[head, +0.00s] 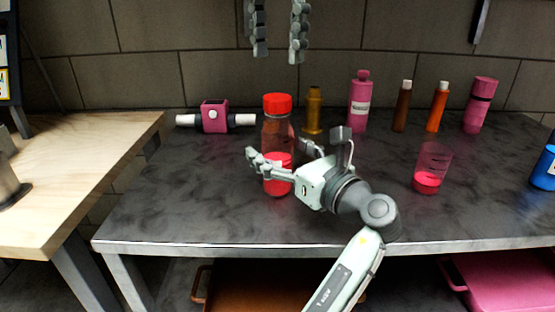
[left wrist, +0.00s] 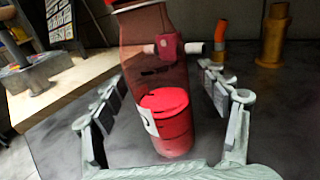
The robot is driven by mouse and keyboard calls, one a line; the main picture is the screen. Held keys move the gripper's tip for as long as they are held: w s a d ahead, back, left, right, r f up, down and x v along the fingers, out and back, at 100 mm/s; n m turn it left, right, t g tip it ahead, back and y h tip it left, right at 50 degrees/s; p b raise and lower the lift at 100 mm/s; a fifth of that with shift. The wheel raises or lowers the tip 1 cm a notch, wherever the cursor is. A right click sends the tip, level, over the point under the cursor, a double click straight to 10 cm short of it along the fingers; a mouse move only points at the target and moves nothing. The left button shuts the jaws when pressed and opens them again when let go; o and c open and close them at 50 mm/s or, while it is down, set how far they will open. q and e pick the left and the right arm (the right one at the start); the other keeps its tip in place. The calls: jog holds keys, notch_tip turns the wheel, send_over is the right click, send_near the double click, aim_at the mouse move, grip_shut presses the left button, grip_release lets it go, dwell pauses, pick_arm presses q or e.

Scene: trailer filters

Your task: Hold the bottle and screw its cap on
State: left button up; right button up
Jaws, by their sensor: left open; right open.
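The bottle (head: 278,141) is clear brownish with red contents at the bottom, and stands upright on the dark table. Its red cap (head: 277,104) sits on top; I cannot tell whether it is threaded. My left gripper (head: 280,150) is open, with its fingers on either side of the bottle's lower body. In the left wrist view the bottle (left wrist: 160,75) stands between the open fingers (left wrist: 163,92), with visible gaps; its top is cut off. My right gripper (head: 277,42) is open and empty, pointing down, well above the cap.
A pink device with white ends (head: 214,116) lies behind left. A brass-coloured bottle (head: 313,110), a pink bottle (head: 359,102) and several others line the back. A clear cup with red contents (head: 431,167) stands right. A wooden table (head: 70,165) is at left. The front-left table surface is clear.

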aim_at(277, 97)
pick_arm(q)
grip_shut()
pick_arm(e)
jog(key=n, duration=0.2)
jog(key=shift+a+f+n, duration=0.1)
jog(key=shift+n, duration=1.2)
jog(key=shift+f, duration=3.95)
